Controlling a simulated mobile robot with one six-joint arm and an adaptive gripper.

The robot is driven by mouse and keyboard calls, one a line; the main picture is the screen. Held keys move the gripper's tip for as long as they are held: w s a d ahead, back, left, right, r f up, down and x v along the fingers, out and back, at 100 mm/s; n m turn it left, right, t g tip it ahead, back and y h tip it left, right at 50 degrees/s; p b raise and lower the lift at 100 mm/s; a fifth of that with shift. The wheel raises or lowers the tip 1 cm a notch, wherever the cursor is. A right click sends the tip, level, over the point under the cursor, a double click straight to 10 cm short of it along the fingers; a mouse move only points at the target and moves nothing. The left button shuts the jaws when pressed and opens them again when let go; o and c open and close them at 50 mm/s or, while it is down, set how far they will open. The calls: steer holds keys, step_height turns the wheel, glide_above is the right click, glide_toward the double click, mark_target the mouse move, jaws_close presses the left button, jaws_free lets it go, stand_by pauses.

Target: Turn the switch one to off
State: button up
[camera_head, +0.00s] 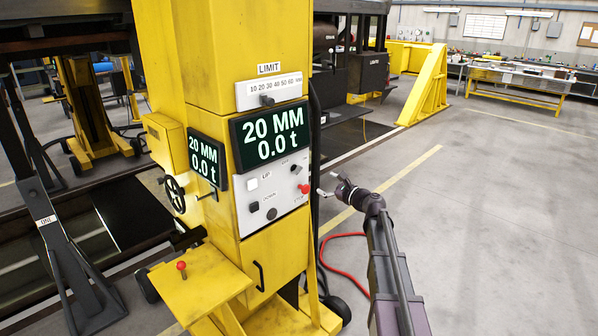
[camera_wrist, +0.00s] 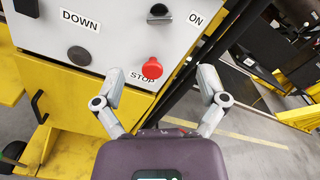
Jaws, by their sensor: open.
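The light grey control panel (camera_head: 270,190) is on the front of a yellow lifting column. A dark rotary switch (camera_head: 296,169) sits at its upper right, beside the OFF label (camera_head: 284,162). In the head view my gripper (camera_head: 328,186) is just right of the panel, apart from the switch.
A round black knob (camera_wrist: 79,55) sits below the DOWN label. Two displays read 20 MM, 0.0 t. A red cable (camera_head: 345,262) lies on the floor; open floor is right.

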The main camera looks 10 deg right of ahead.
mark_target(300, 171)
steer(key=shift+w, duration=0.1)
steer(key=x, duration=1.3)
steer(key=shift+w+a, duration=0.2)
steer(key=shift+a, duration=0.05)
